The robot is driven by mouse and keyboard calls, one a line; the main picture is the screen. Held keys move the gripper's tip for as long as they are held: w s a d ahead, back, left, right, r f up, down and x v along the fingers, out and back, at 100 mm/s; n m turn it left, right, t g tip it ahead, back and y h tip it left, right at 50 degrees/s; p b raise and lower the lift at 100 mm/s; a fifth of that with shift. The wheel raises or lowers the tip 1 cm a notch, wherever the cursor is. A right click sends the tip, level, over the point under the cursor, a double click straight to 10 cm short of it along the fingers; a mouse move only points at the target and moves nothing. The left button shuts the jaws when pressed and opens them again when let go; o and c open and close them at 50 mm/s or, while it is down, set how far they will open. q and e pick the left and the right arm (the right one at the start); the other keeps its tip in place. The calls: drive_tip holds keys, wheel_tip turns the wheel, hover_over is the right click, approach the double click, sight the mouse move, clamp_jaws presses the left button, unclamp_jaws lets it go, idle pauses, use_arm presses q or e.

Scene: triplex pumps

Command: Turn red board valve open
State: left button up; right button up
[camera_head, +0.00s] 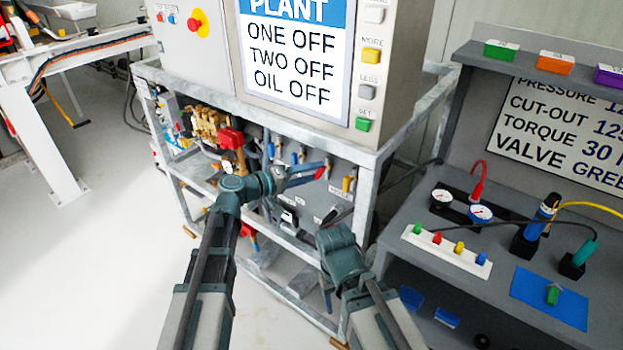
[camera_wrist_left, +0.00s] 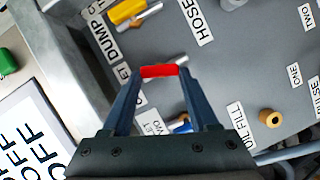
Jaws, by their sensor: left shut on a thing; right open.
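The red valve handle (camera_wrist_left: 158,71) lies across between my left gripper's two fingertips in the left wrist view, against the grey board (camera_wrist_left: 225,75). A silver stem shows right beside it. My left gripper (camera_wrist_left: 158,78) is shut on this handle. In the head view the left gripper (camera_head: 312,171) reaches right to the board in the frame, with a small red end showing at its tips. My right arm's wrist (camera_head: 341,255) is lower and to the right, in front of the frame. The right gripper's fingers (camera_head: 327,298) show only partly below it, apart from the red handle.
Yellow (camera_wrist_left: 128,11) and blue (camera_wrist_left: 182,124) valve handles sit close by on the labelled board. A brass knob (camera_wrist_left: 270,118) is at its right. The metal frame's post (camera_head: 365,200) stands right of the board. A grey bench (camera_head: 400,250) with gauges is at the right.

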use_arm(q)
drive_tip(key=shift+f+n+h+b, duration=0.2)
drive_tip(key=shift+n+h+b, duration=0.2)
drive_tip(key=shift+n+b, duration=0.5)
drive_tip(key=shift+f+n+h+b, duration=0.2)
drive_tip(key=shift+n+h+b, duration=0.2)
drive_tip(key=shift+n+b, duration=0.45)
drive_tip(key=shift+n, duration=0.25)
drive_tip(key=o, duration=1.4)
drive_tip(key=shift+t, duration=0.3)
drive_tip(key=shift+a, duration=0.15)
drive_tip(key=v, duration=1.3)
drive_tip(key=shift+s+a+r, duration=0.1)
drive_tip(key=shift+s+a, duration=0.05)
drive_tip(key=shift+a, duration=0.15)
